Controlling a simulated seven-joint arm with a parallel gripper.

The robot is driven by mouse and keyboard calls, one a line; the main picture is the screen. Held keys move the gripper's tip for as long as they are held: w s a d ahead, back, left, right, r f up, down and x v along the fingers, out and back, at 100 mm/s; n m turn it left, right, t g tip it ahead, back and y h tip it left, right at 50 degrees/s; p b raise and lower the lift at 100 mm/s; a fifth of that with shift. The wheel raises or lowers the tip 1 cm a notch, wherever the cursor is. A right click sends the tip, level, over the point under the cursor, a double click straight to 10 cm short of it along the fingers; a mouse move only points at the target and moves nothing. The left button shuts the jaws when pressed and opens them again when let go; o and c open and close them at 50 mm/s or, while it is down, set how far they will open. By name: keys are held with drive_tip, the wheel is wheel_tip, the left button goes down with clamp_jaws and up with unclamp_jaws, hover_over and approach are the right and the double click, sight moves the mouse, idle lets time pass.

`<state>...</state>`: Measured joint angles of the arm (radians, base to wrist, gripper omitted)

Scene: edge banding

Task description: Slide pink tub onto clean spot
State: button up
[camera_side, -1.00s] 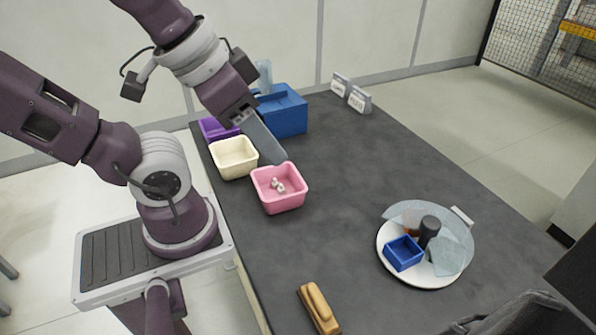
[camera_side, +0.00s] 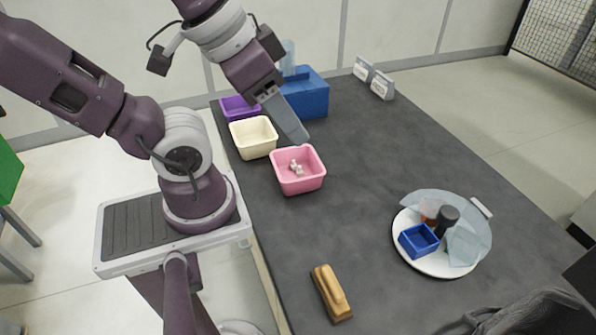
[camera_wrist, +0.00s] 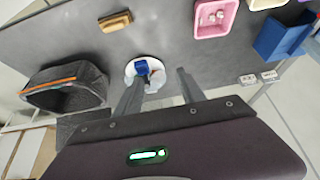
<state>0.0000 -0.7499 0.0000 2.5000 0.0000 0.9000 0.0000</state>
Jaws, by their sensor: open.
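The pink tub (camera_side: 299,182) stands upright on the dark grey table, with a few small whitish pieces inside. It also shows at the top of the wrist view (camera_wrist: 213,31). My gripper (camera_side: 300,139) is just behind the tub's far rim in the side view; I cannot tell whether it touches. In the wrist view my gripper (camera_wrist: 157,88) has its two fingers spread, with nothing held between them. No distinct clean spot can be made out on the mottled table (camera_side: 370,160).
Cream (camera_side: 253,150) and purple (camera_side: 238,114) tubs and a blue box (camera_side: 306,103) stand behind the pink tub. A wooden-handled brush (camera_side: 331,293) lies in front. A white plate (camera_side: 437,270) with a small blue tub (camera_side: 418,240) is at right. The table between is clear.

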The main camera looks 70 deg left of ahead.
drive_tip(key=shift+c, duration=0.9)
drive_tip(key=w+a+n, duration=0.1)
drive_tip(key=w+n, duration=0.1)
drive_tip(key=w+a+n+g, duration=0.1)
drive_tip(key=w, duration=0.1)
drive_tip(key=shift+a+f, duration=0.35)
drive_tip(key=c, duration=0.7)
drive_tip(key=w+a+n, duration=0.1)
drive_tip(key=w+a+f+n, duration=0.1)
drive_tip(key=w+a+n+g, duration=0.1)
drive_tip(key=w+a, duration=0.1)
drive_tip(key=shift+f+n+y, duration=0.3)
drive_tip(key=shift+f+y, duration=0.1)
clamp_jaws()
drive_tip(key=w+a+f+n+g, duration=0.1)
drive_tip(key=a+f+n+g, duration=0.3)
drive_tip(key=a+f+n, duration=1.1)
drive_tip(key=a+f+m, duration=0.1)
drive_tip(key=f, duration=0.2)
drive_tip(key=a+f+m, duration=0.1)
drive_tip(key=a+f, duration=0.1)
drive_tip(key=f, duration=0.2)
drive_tip(key=a+f+m, duration=0.1)
drive_tip(key=a+f, duration=0.1)
drive_tip(key=f, duration=0.1)
drive_tip(key=shift+w+f+h, duration=0.15)
drive_tip(key=shift+w+h, duration=0.1)
drive_tip(key=shift+h, duration=0.15)
